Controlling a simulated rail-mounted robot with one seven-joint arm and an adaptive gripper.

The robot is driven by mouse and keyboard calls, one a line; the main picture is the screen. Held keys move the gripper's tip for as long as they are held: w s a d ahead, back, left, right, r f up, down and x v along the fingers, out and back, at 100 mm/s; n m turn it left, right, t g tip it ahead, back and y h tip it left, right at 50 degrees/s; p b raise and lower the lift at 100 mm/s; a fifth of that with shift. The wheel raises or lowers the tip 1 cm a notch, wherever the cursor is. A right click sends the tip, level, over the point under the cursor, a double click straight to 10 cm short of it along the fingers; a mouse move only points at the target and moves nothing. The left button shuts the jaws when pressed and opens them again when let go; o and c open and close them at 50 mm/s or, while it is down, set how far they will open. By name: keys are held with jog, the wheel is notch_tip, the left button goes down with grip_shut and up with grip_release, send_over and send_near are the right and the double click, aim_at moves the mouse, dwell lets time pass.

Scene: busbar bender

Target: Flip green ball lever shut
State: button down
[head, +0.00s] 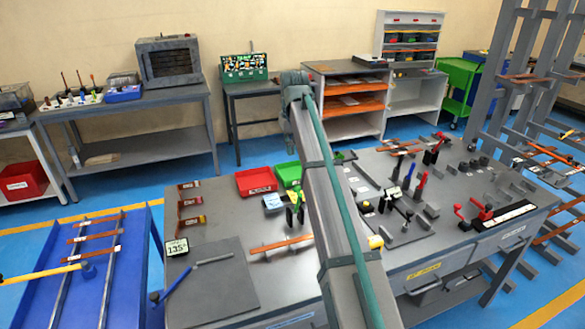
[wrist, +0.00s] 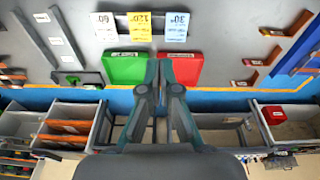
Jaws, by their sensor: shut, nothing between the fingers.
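No green ball lever can be made out for certain. A small dark fixture with a green part (head: 339,157) stands at the bench's back edge, just right of my arm in the head view. A dark piece with a green part, perhaps the same one, shows at the left in the wrist view (wrist: 76,78). It is too small to tell whether its lever is up or down. My gripper (wrist: 165,70) is shut and empty, its fingertips over the green bin (wrist: 128,68) and the red bin (wrist: 184,69). My arm hides part of the bench in the head view.
The grey bench (head: 217,283) carries a green-and-yellow tool (head: 295,207), a copper bar (head: 281,244) and a red-handled clamp (head: 482,211). A blue table (head: 30,300) stands at left. A shelf unit (head: 345,128) stands behind.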

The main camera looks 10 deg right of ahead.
notch_tip(320, 180, down, 11)
jog(key=s+p, duration=0.2)
jog(key=p, duration=0.2)
jog(key=shift+d, duration=0.35)
jog(key=shift+s+f, duration=0.1)
